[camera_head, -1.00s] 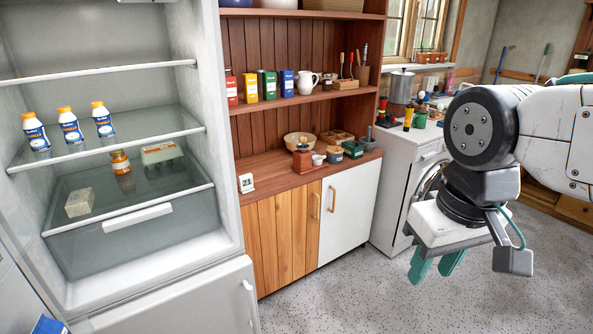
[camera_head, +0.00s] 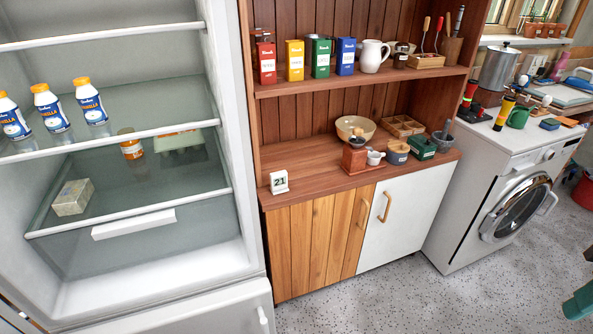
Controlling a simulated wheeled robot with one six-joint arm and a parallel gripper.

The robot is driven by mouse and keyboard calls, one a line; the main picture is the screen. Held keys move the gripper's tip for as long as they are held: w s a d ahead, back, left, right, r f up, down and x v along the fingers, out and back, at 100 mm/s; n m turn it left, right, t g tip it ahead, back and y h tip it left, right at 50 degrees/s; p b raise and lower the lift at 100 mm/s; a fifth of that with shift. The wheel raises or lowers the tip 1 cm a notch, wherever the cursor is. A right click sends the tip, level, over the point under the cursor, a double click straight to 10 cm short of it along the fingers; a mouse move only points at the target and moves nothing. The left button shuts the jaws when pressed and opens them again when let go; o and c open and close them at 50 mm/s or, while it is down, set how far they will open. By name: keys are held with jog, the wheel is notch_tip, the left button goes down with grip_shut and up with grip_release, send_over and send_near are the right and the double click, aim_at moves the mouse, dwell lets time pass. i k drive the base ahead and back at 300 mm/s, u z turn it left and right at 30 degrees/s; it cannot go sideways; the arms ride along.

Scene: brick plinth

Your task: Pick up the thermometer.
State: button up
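I cannot make out a thermometer in this view. Small items crowd the top of the white washing machine (camera_head: 462,215) at the right, and several are too small or overlapped to name. My gripper (camera_head: 579,302) shows only as a teal finger part at the lower right edge. The rest of it is cut off by the frame, so its opening is not clear. It is over the floor, apart from the furniture, and I see nothing held in the visible part.
An open fridge (camera_head: 247,150) stands at the left with bottles (camera_head: 90,102) and an orange-lidded jar (camera_head: 131,146). A wooden cabinet (camera_head: 300,245) bears a date block (camera_head: 279,182), a bowl (camera_head: 355,127) and a grinder (camera_head: 355,158). Tins (camera_head: 295,60) stand above. Speckled floor (camera_head: 400,300) is clear in front.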

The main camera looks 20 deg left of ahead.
aim_at(279, 180)
jog(key=u, duration=0.3)
jog(key=i, duration=0.85)
jog(key=u, duration=0.4)
